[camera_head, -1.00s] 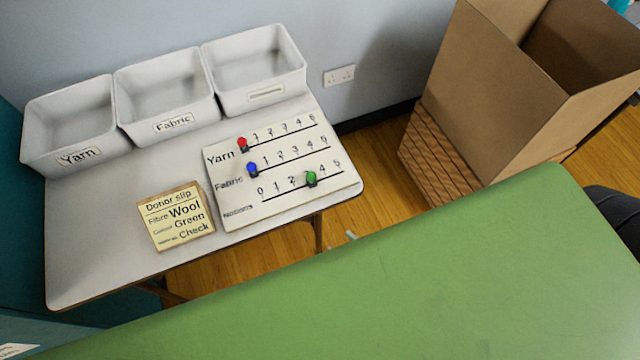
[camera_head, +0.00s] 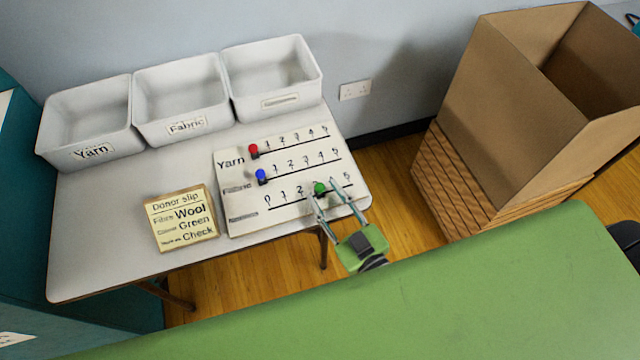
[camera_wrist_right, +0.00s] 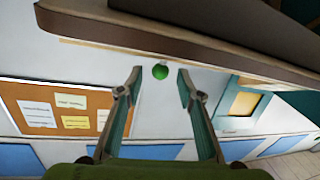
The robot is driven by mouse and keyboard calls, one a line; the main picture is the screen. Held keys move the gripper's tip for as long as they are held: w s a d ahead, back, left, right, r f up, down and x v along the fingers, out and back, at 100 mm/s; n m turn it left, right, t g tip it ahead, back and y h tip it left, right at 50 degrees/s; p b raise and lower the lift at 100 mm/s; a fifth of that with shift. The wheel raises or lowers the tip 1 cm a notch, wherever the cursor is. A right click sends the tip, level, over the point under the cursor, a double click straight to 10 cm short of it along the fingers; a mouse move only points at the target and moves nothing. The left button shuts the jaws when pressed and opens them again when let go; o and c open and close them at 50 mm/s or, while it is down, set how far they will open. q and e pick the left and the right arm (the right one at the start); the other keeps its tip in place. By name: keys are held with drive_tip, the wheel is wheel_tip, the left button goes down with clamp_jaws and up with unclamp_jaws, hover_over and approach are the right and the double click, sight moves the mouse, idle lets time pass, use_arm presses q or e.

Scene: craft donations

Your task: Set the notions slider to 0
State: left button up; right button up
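The slider board (camera_head: 240,200) lies on the white table with three labelled tracks. The green notions knob (camera_head: 320,188) sits on the lowest track, around 3, right of the 0, 1 and 2 marks; the number at the knob is hidden. My right gripper (camera_head: 325,192) is open, its two fingers reaching up from the table's front edge to the knob. In the right wrist view the green knob (camera_wrist_right: 160,72) shows between the two spread fingertips, with a gap on each side. I cannot tell how far beyond the tips it is. My left gripper is not in view.
The red yarn knob (camera_head: 253,149) and blue fabric knob (camera_head: 261,175) are at the left ends of their tracks. A donor slip (camera_head: 181,218) lies left of the board. White bins (camera_head: 180,125) stand behind. A green surface (camera_head: 430,290) fills the foreground; a cardboard box (camera_head: 510,120) stands right.

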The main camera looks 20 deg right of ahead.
sight(323, 191)
drive_tip(key=shift+x, duration=1.7)
